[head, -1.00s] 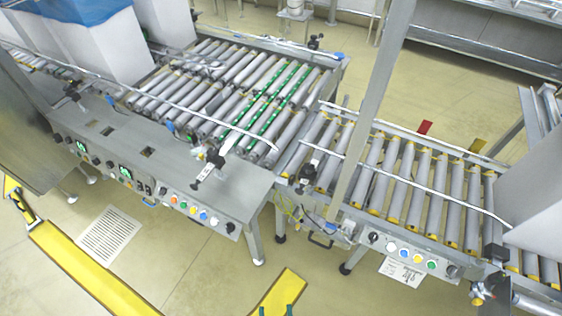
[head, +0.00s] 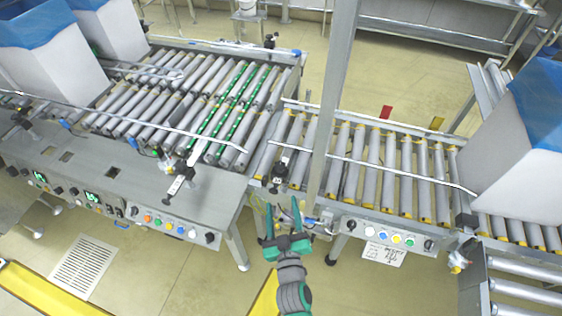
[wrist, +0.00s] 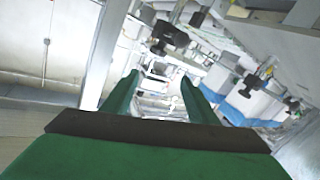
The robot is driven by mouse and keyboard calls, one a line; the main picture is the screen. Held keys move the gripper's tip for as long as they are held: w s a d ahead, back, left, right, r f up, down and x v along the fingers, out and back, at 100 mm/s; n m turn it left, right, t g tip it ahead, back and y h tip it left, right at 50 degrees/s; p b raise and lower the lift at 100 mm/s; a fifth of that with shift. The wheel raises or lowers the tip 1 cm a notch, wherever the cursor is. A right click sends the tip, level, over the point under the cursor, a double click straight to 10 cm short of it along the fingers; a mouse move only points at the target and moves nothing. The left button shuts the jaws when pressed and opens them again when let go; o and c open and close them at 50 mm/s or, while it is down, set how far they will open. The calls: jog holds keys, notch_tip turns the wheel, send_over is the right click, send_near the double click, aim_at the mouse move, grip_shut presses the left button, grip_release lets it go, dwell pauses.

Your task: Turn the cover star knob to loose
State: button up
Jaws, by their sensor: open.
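My gripper (head: 283,212) is open and empty in the head view, fingers pointing up, just in front of the gap between the two conveyor sections. Its green fingers (wrist: 160,82) frame the middle of the wrist view with nothing between them. A black star-shaped knob (wrist: 168,38) shows above the fingers in the wrist view, apart from them. A second black knob (wrist: 251,81) is farther right. In the head view, black knobs sit on a front bracket (head: 170,198), beside the gap (head: 278,188) and at the back (head: 270,41). I cannot tell which is the cover's knob.
A steel post (head: 334,110) rises close behind my gripper. Control panels with coloured buttons (head: 165,226) (head: 383,236) line the conveyor fronts. White boxes with blue liners (head: 50,65) (head: 520,150) stand on the left and right. The floor in front is largely clear.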

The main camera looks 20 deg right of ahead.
jog(key=w+d+r+m+g+h, duration=0.1)
jog(key=w+d+r+m+h, duration=0.3)
jog(key=w+r, duration=0.5)
jog(key=w+d+r+m+h, duration=0.3)
jog(key=w+d+r, duration=0.25)
jog(key=w, duration=0.75)
jog(key=w+d+r+m+g+h, duration=0.2)
jog(key=d+r+m+g, duration=0.1)
jog(key=d+m+g, duration=0.65)
jog(key=m+g+y, duration=0.7)
jog(key=m+y, duration=0.3)
jog(key=y, duration=0.2)
send_over(280, 165)
notch_tip(280, 165, down, 7)
notch_tip(280, 165, down, 10)
jog(key=shift+a+r, duration=0.1)
jog(key=shift+c, duration=0.5)
